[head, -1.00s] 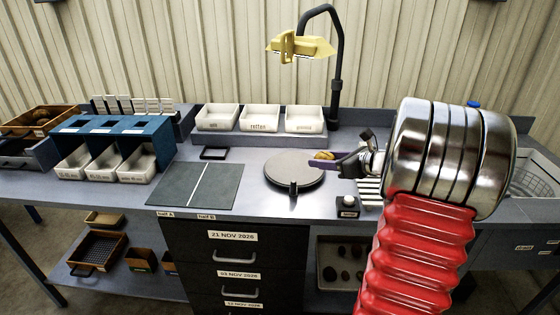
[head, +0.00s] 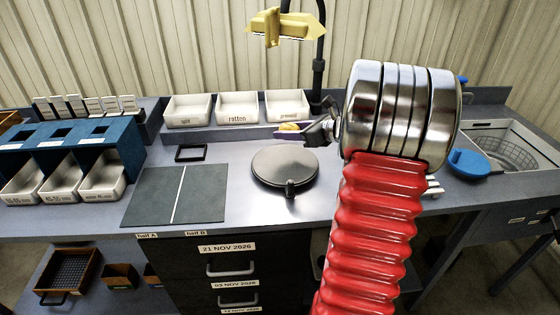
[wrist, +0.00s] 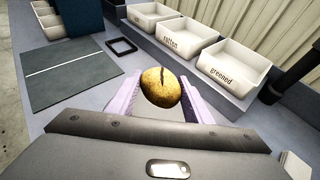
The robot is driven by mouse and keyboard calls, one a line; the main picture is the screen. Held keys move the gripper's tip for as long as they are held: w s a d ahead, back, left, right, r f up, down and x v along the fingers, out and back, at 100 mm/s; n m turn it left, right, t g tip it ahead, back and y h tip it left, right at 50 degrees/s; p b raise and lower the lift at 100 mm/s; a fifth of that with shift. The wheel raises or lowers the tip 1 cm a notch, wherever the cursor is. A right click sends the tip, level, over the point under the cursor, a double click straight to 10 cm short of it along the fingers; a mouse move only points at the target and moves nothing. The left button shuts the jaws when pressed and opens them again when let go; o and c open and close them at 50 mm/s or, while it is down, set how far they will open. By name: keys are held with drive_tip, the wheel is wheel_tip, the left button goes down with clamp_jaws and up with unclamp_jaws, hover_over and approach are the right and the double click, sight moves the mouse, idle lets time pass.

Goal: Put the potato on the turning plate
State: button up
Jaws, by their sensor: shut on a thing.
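The potato (wrist: 160,87) is yellow-brown with a dark line down it. It sits between the pale purple fingers of my gripper (wrist: 161,97) in the wrist view. In the head view the potato (head: 289,127) shows as a small yellow patch at my gripper (head: 291,132), which is shut on it. The turning plate (head: 284,165) is a round grey disc on the bench with a dark knob at its front edge. My gripper appears above or just behind the plate's far edge; its height is hard to tell. The plate cannot be made out in the wrist view.
White trays, including rotten (head: 238,107) and greened (head: 287,104), stand on a raised ledge behind the plate. A dark split mat (head: 176,195) and a small black frame (head: 191,152) lie to the left. A yellow lamp (head: 286,27) hangs above. A blue disc (head: 468,163) is near the sink.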

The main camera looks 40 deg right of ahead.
drive_tip(key=shift+w+a, duration=0.25)
drive_tip(key=shift+w, duration=0.05)
drive_tip(key=shift+f, duration=0.2)
hover_over(286, 163)
drive_tip(key=shift+f, duration=2.95)
drive_tip(key=shift+f, duration=1.85)
drive_tip(key=shift+f, duration=0.1)
drive_tip(key=o, duration=1.1)
